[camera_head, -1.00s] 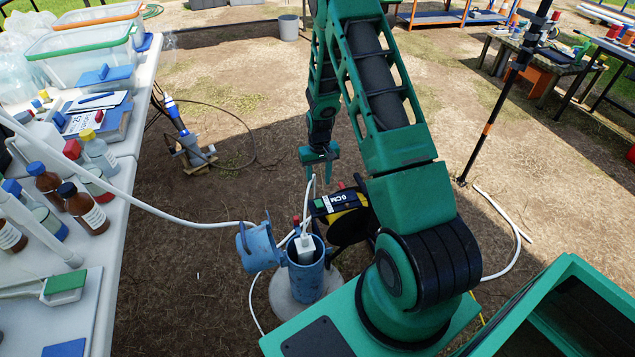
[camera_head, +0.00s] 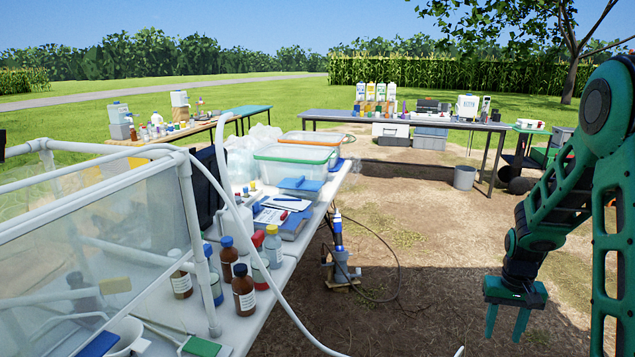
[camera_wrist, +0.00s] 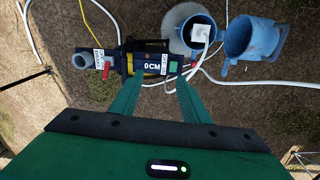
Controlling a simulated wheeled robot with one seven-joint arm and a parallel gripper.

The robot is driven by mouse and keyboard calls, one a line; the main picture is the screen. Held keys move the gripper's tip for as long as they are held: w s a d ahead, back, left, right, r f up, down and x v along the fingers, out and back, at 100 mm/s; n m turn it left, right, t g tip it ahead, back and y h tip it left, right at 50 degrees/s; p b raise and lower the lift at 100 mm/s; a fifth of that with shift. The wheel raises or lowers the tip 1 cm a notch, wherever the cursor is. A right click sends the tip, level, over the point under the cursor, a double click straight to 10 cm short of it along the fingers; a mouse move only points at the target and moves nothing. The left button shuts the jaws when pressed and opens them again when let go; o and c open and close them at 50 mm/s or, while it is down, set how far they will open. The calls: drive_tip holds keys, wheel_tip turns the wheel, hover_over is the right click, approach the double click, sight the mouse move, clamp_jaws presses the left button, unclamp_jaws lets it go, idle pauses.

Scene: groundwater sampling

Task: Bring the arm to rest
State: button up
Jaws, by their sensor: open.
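My arm shows at the right edge of the head view, bent with its hand hanging down. My green gripper (camera_head: 507,322) is open and empty, its two fingers pointing down above the bare ground.
A white table (camera_head: 262,318) with bottles, bins and a clear-sided frame (camera_head: 90,235) fills the left. A pump (camera_head: 340,262) with a cable stands beside it. A grey bucket (camera_head: 464,177) and a long table (camera_head: 400,121) are farther back. Open dirt lies between.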

drive_tip(key=s+a+r+m, duration=0.1)
drive_tip(key=s+a+r, duration=0.1)
drive_tip(key=s+r, duration=1.15)
drive_tip(key=s+a+r, duration=0.2)
drive_tip(key=s, duration=0.5)
drive_tip(key=s+a+r+m+y, duration=0.1)
drive_tip(key=s+a+r, duration=0.1)
drive_tip(key=s, duration=0.6)
drive_tip(key=shift+a+r, duration=0.15)
drive_tip(key=shift+r, duration=0.25)
drive_tip(key=shift+c, duration=0.7)
